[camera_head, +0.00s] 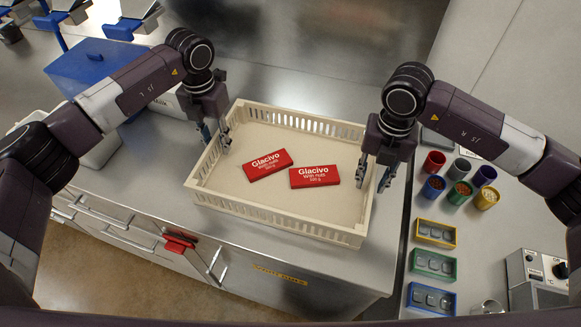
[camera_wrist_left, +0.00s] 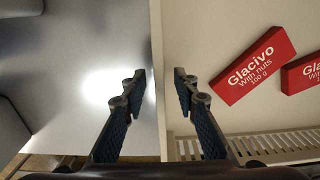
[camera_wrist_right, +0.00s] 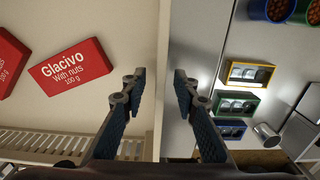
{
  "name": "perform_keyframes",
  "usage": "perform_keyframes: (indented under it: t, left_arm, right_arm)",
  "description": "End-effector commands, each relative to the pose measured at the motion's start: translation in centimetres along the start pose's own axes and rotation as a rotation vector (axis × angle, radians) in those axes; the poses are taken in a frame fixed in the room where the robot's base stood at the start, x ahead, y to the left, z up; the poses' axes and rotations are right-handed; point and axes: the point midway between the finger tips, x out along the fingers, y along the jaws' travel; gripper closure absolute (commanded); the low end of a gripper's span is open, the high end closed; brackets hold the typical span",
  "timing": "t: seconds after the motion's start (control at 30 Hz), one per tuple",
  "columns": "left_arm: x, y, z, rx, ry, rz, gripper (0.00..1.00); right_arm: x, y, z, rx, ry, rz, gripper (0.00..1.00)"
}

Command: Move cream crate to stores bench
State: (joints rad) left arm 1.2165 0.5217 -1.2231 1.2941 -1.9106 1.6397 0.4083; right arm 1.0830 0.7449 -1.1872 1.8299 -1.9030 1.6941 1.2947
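The cream crate (camera_head: 270,215), with slotted walls, sits on a steel bench (camera_head: 300,75). Two red Glacivo packs (camera_head: 268,164) (camera_head: 314,176) lie flat inside it. My left gripper (camera_head: 219,138) is open at the crate's left wall; in the left wrist view its fingers (camera_wrist_left: 156,85) stand on either side of that wall's rim line. My right gripper (camera_head: 374,179) is open at the right wall; in the right wrist view its fingers (camera_wrist_right: 160,85) likewise stand on either side of the rim line. I cannot tell whether the fingers are below the rims. Which surface is the stores bench I cannot tell.
On the right worktop are several coloured cups (camera_head: 458,192), colour-rimmed trays (camera_head: 435,233) and a grey machine with a knob (camera_head: 540,275). A blue box (camera_head: 92,68) and a white container (camera_head: 98,152) stand left of the crate. Bench space behind the crate is clear.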

Motion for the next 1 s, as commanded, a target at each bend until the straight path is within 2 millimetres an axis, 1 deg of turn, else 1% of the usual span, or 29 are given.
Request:
perform_keyframes:
  t: [0.13, 0.17, 0.4, 1.0]
  left_arm:
    - [-0.01, 0.00, 0.00, 0.000, 0.000, 0.000, 0.72]
    - [-0.01, 0.00, 0.00, 0.000, 0.000, 0.000, 0.75]
    - [-0.04, 0.00, -0.01, 0.000, 0.000, 0.000, 1.00]
    - [-0.24, 0.02, 0.06, 0.000, -0.002, 0.000, 1.00]
  right_arm:
    - [-0.01, 0.01, -0.01, 0.000, 0.000, 0.000, 0.72]
    - [-0.01, 0.01, -0.01, 0.000, 0.000, 0.000, 0.75]
    - [-0.04, 0.02, -0.01, -0.001, 0.000, 0.000, 1.00]
    - [-0.22, 0.05, 0.06, 0.000, -0.002, 0.001, 1.00]
